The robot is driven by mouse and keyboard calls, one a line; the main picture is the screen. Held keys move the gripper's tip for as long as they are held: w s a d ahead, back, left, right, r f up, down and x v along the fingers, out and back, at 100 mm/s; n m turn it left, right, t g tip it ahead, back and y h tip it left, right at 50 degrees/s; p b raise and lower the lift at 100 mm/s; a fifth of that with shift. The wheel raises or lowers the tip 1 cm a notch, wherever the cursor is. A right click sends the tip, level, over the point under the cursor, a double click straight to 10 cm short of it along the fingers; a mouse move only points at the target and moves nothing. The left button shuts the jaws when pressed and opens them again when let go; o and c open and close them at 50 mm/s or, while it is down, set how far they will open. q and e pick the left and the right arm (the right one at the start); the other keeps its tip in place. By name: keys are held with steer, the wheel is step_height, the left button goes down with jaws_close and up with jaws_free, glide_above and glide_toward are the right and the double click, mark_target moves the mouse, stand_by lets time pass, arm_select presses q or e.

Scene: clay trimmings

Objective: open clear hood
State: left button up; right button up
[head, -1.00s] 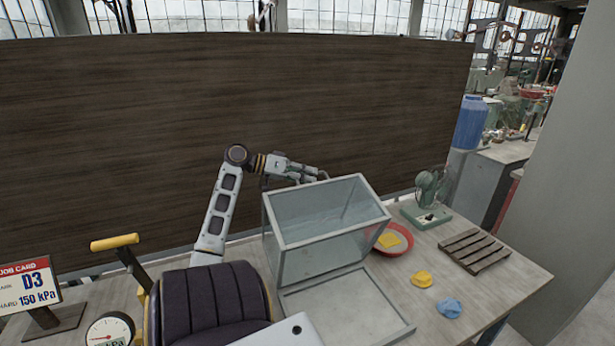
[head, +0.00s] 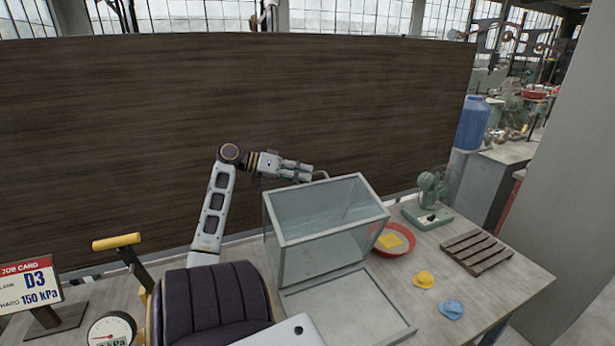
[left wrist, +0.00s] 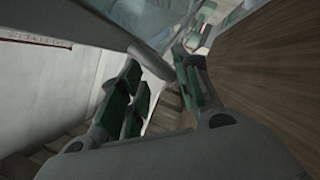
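The clear hood (head: 325,228), a see-through box with a grey frame, stands tipped up at the back of its flat grey base (head: 352,312). The base lies uncovered in front of it. My left gripper (head: 320,176) is just behind the hood's upper back-left edge in the head view. In the left wrist view, its green-padded fingers (left wrist: 163,100) are spread with nothing clearly between them. A grey bar, likely hood frame, crosses close by at the upper left there. Whether the gripper touches the hood I cannot tell. My right gripper is out of view.
A dark wooden panel (head: 230,120) stands behind the table. Right of the hood are a red dish (head: 404,246) with a yellow piece, a green fan (head: 428,200), a slatted rack (head: 476,251), and yellow (head: 424,280) and blue (head: 450,309) clay lumps. A gauge (head: 110,331) stands at left.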

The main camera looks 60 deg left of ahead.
arm_select(q)
steer(key=v, duration=0.9)
steer(key=shift+s, duration=0.2)
stand_by(0.5)
